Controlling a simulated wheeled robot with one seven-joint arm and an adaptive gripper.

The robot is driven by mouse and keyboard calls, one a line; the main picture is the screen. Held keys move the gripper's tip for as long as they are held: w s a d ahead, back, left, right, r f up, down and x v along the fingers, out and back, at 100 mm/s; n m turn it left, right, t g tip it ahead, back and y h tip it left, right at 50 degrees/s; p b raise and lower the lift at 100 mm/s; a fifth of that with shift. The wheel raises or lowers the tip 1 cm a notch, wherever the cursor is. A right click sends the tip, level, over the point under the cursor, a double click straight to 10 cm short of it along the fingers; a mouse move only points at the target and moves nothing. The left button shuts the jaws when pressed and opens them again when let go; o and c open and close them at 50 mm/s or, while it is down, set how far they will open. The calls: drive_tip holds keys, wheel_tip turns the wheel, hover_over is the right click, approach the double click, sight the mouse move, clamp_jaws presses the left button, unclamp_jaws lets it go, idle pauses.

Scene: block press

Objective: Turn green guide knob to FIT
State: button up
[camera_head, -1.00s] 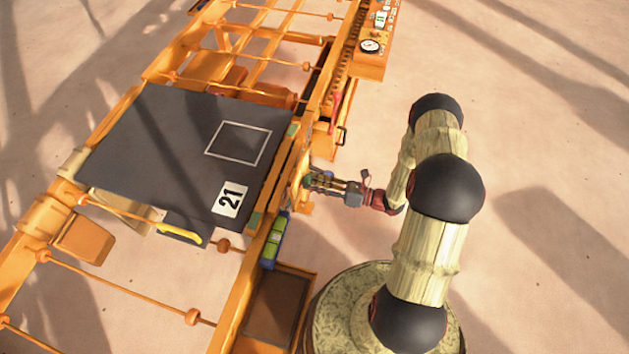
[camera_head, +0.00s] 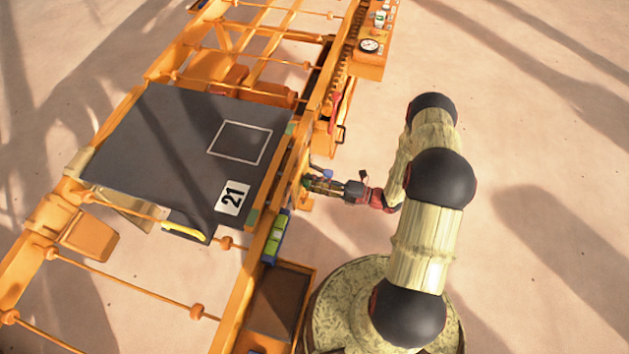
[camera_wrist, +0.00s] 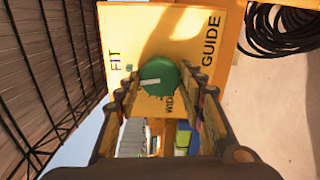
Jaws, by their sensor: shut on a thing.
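The green guide knob (camera_wrist: 158,76) is on a yellow-orange panel (camera_wrist: 160,30) marked FIT, WIDE and GUIDE, which appears turned sideways in the wrist view. My gripper (camera_wrist: 159,82) is shut on the knob, with one finger on each side of it. The knob's pale pointer line lies nearly level and runs toward the left side, where FIT and a small dot are. The WIDE label is below the knob, partly hidden by the right finger. In the head view my gripper (camera_head: 312,184) reaches the side of the orange frame, and the knob is too small to make out.
The orange press frame (camera_head: 95,270) carries a dark plate (camera_head: 165,140) marked 21. A gauge panel (camera_head: 369,46) is at the top right. A brown tray (camera_head: 278,300) is near my base. Coiled black hose (camera_wrist: 285,30) hangs right of the panel. Sandy ground to the right is open.

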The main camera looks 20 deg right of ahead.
drive_tip(key=shift+m, duration=1.3)
drive_tip(key=o, duration=1.2)
drive_tip(key=v, duration=1.2)
